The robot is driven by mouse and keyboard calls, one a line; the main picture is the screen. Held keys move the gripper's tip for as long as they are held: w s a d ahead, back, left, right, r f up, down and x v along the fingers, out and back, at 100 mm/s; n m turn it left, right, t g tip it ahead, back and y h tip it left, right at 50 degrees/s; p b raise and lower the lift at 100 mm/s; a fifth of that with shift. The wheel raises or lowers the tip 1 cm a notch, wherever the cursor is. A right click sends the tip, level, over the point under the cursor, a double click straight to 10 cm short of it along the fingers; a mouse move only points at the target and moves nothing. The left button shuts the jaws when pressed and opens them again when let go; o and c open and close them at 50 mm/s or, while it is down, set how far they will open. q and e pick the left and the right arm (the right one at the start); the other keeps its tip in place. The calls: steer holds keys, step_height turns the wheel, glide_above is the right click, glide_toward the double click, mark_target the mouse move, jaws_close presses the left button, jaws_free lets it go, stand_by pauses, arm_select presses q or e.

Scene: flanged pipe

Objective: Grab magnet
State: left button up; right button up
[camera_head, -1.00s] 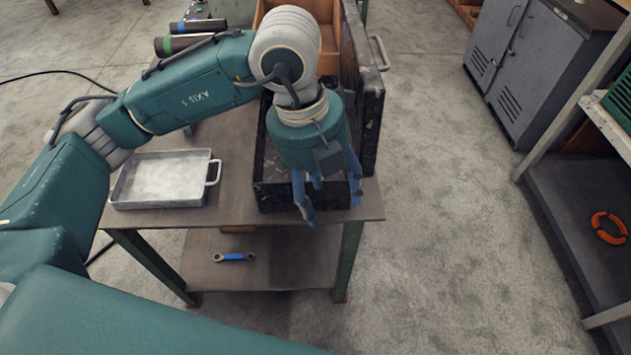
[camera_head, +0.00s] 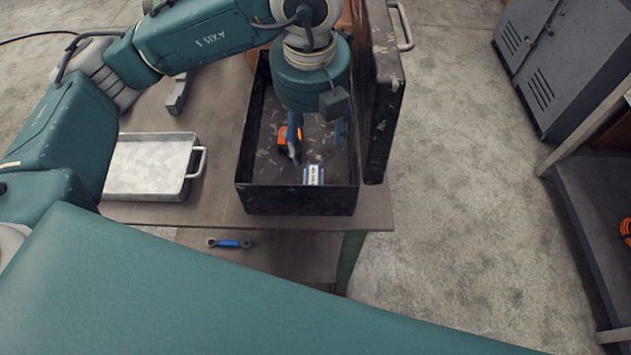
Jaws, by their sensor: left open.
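A black open toolbox (camera_head: 297,200) stands on the workbench, with its lid upright on the right side. Inside lie a small orange object (camera_head: 284,137) and a small white-and-blue item (camera_head: 313,176) near the front wall. I cannot tell for certain which of them is the magnet. My left gripper (camera_head: 318,140) points down over the box with its blue fingers apart and nothing seen between them. One finger overlaps the orange object in the picture and partly hides it; contact cannot be told. The white-and-blue item shows just in front of the fingers. My right gripper is out of view.
A pale metal tray (camera_head: 148,193) with a handle sits left of the box on the workbench (camera_head: 222,207). A grey metal piece (camera_head: 178,96) lies behind it. A blue-handled wrench (camera_head: 229,243) lies on the lower shelf. The toolbox lid (camera_head: 384,110) rises close beside my gripper.

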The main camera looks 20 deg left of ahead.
arm_select(q)
step_height(320, 180, down, 4)
steer(key=b, duration=0.3)
steer(key=p, duration=0.1)
glide_above(310, 176)
steer(key=f, duration=0.4)
steer(key=shift+s+d+f, duration=0.25)
steer(key=shift+s+d, duration=0.15)
steer(key=shift+w+f, duration=0.1)
steer(key=shift+f, duration=0.25)
steer(key=shift+a+f+p, duration=0.15)
steer(key=shift+f+p, duration=0.4)
steer(key=shift+f, duration=0.05)
steer(key=f, duration=0.1)
steer(key=f+p, duration=0.1)
steer(key=f, duration=0.1)
steer(key=shift+w+a+f, duration=0.1)
steer(key=shift+a+f, duration=0.15)
steer(key=shift+a, duration=0.05)
steer(key=shift+f, duration=0.4)
jaws_close()
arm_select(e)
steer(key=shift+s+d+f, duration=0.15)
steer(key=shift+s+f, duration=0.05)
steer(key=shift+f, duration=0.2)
arm_select(q)
steer(key=shift+w+r, duration=0.1)
